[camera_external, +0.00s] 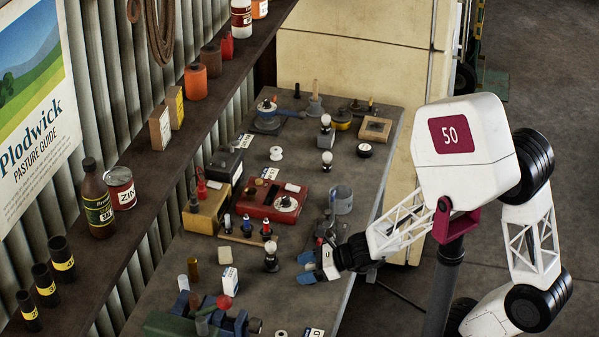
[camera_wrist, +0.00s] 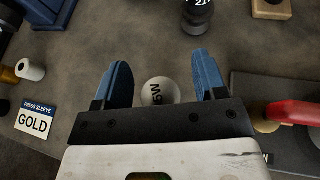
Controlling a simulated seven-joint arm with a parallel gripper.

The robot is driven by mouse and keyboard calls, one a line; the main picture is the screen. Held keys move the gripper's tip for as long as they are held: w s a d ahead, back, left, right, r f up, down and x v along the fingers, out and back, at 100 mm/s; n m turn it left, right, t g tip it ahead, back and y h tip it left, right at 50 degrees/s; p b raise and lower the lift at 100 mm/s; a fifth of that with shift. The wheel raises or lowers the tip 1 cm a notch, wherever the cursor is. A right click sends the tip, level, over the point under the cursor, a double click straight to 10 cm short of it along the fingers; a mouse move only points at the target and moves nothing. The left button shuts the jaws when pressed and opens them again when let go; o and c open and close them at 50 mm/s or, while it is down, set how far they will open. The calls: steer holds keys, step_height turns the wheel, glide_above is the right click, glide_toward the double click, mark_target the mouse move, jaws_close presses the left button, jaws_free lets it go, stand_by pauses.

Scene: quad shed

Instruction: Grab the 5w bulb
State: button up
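The 5w bulb (camera_wrist: 160,92) is a round white globe with dark "5W" lettering, seen from above in the wrist view. It sits between the two blue fingers of my gripper (camera_wrist: 166,82), near the dark palm bar, which hides its near edge. Gaps show between the globe and both fingers. My gripper is open. In the external view, my gripper (camera_external: 305,268) is low over the front right part of the bench, pointing left. I cannot make out the 5w bulb there with certainty.
Another bulb, marked 21 (camera_wrist: 198,12), stands ahead on a dark base; it also shows in the external view (camera_external: 271,258). A GOLD press sleeve card (camera_wrist: 36,119) lies left. A red handle (camera_wrist: 294,112) lies right. Two white bulbs (camera_external: 326,132) stand farther back.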

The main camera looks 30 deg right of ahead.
steer(key=c, duration=0.9)
steer(key=shift+r, duration=0.1)
steer(key=shift+c, duration=0.2)
steer(key=shift+r, duration=0.7)
step_height(320, 180, up, 2)
steer(key=shift+r, duration=0.15)
steer(key=s+d, duration=0.2)
steer(key=s, duration=0.1)
steer(key=s+d, duration=0.1)
steer(key=s, duration=0.2)
steer(key=s+d, duration=0.2)
steer(key=s, duration=0.1)
steer(key=shift+s+d+r, duration=0.3)
steer(key=shift+r, duration=0.05)
steer(key=shift+s+d+r, duration=0.1)
steer(key=shift+s+d, duration=0.3)
steer(key=shift+s, duration=0.25)
steer(key=shift+s+d+r, duration=0.1)
steer(key=shift+s+d, duration=0.25)
steer(key=shift+s, duration=0.35)
steer(key=shift+s+d+r, duration=0.1)
steer(key=shift+s+d, duration=0.3)
steer(key=shift+s, duration=0.25)
steer(key=shift+s+f, duration=0.1)
steer(key=shift+s, duration=0.05)
